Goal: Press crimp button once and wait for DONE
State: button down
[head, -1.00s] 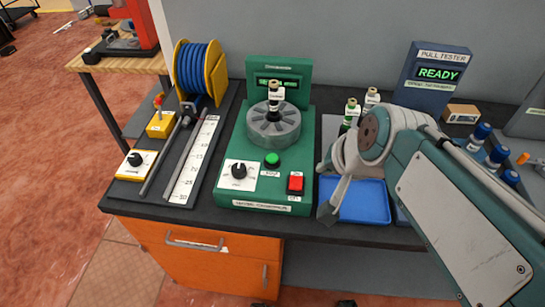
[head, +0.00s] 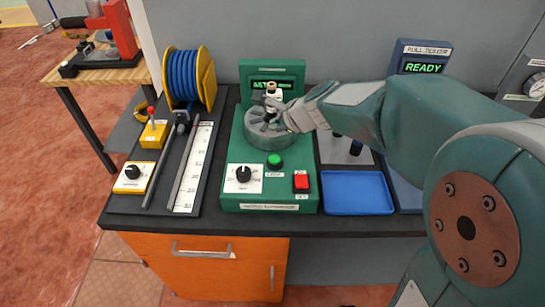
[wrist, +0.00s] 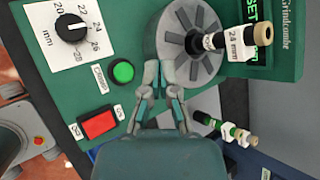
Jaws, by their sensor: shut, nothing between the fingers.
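The green crimper (head: 236,196) stands on the bench. Its round green crimp button (head: 275,161) sits on the front panel and is uncovered; it also shows in the wrist view (wrist: 123,71), just left of my fingertips. My gripper (head: 268,112) is over the grey slotted disc (head: 264,138), behind the button in the head view. In the wrist view my gripper (wrist: 151,66) is shut and empty, apart from the button. The crimper's display (wrist: 262,34) is lit green and starts with "SET"; the rest is hidden.
A red switch (head: 301,182) and a black dial (head: 243,174) flank the button. A blue tray (head: 357,211) lies right of the crimper. A blue cable spool (head: 188,78) and a ruler (head: 194,168) are at left. The pull tester (head: 423,67) reads READY.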

jog(key=d, duration=0.1)
send_near(273, 155)
jog(key=x, duration=0.4)
jog(key=w+r+x, duration=0.1)
jog(key=x, duration=0.1)
jog(key=shift+a+f, duration=0.1)
jog(key=shift+a, duration=0.3)
jog(key=shift+a+f, duration=0.15)
jog(key=shift+f, duration=0.05)
dwell(0.9)
jog(key=shift+f, duration=0.3)
jog(key=shift+f, duration=0.6)
dwell(0.7)
